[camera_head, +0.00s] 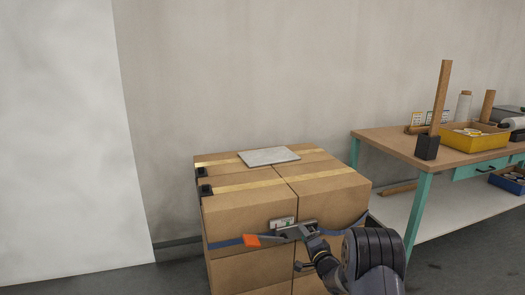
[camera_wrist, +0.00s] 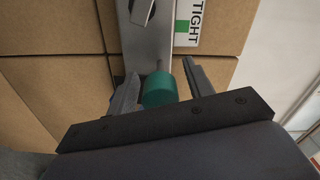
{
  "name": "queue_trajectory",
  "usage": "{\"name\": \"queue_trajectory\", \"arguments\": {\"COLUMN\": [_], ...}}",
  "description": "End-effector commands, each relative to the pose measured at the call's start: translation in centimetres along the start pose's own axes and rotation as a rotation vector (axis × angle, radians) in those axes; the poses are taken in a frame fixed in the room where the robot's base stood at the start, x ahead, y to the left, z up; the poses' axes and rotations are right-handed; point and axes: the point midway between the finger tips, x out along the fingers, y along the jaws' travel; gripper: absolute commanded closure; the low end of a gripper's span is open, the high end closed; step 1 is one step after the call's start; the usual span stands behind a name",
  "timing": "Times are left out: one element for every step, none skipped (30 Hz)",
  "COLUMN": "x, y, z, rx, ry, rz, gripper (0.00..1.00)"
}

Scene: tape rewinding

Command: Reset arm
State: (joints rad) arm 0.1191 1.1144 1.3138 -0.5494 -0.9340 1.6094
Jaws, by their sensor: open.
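A blue strap (camera_head: 345,227) runs around a stack of cardboard boxes (camera_head: 240,215). A metal strap device (camera_head: 288,232) with an orange end (camera_head: 252,240) sits at the front of the stack. In the wrist view the device shows as a metal plate (camera_wrist: 148,40) with a green cylindrical knob (camera_wrist: 160,90). My gripper (camera_head: 314,240) is at the device's right side. In the wrist view my gripper (camera_wrist: 158,82) is open, its two fingers on either side of the knob. A gap shows at the right finger; contact on the left cannot be told.
A label reading TIGHT (camera_wrist: 193,22) is beside the plate. A grey sheet (camera_head: 268,156) lies on the boxes. A wooden-topped workbench (camera_head: 395,142) stands to the right, with a yellow bin (camera_head: 470,140) and a post in a black base (camera_head: 427,147). Open floor shows at lower right.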

Motion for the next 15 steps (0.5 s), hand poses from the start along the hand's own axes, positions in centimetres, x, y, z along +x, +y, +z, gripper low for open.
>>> {"name": "queue_trajectory", "arguments": {"x": [0.0,0.0,0.0,0.0,0.0,0.0,0.0,-0.1,-0.1,-0.1,-0.2,-0.4,-0.6,-0.8,-1.2], "y": [0.0,0.0,0.0,0.0,0.0,0.0,0.0,0.0,0.0,0.0,-0.1,-0.1,-0.1,-0.1,0.0], "z": [0.0,0.0,0.0,0.0,0.0,0.0,0.0,-0.1,-0.1,-0.1,-0.1,-0.1,-0.1,-0.1,-0.1], "rx": [-0.003,-0.004,-0.005,-0.005,-0.005,-0.005,-0.005,-0.005,-0.004,-0.003,-0.001,0.003,0.007,0.012,0.012], "ry": [0.0,0.0,0.0,0.0,0.0,0.0,0.0,0.0,0.0,0.001,0.001,0.001,0.001,0.001,0.001], "rz": [0.0,-0.001,-0.001,-0.001,-0.001,-0.001,-0.001,-0.001,-0.001,-0.001,-0.001,-0.001,-0.001,0.0,0.001], "gripper": [0.51,0.51,0.51,0.51,0.51,0.51,0.51,0.51,0.51,0.51,0.51,0.51,0.51,0.51,0.51]}}
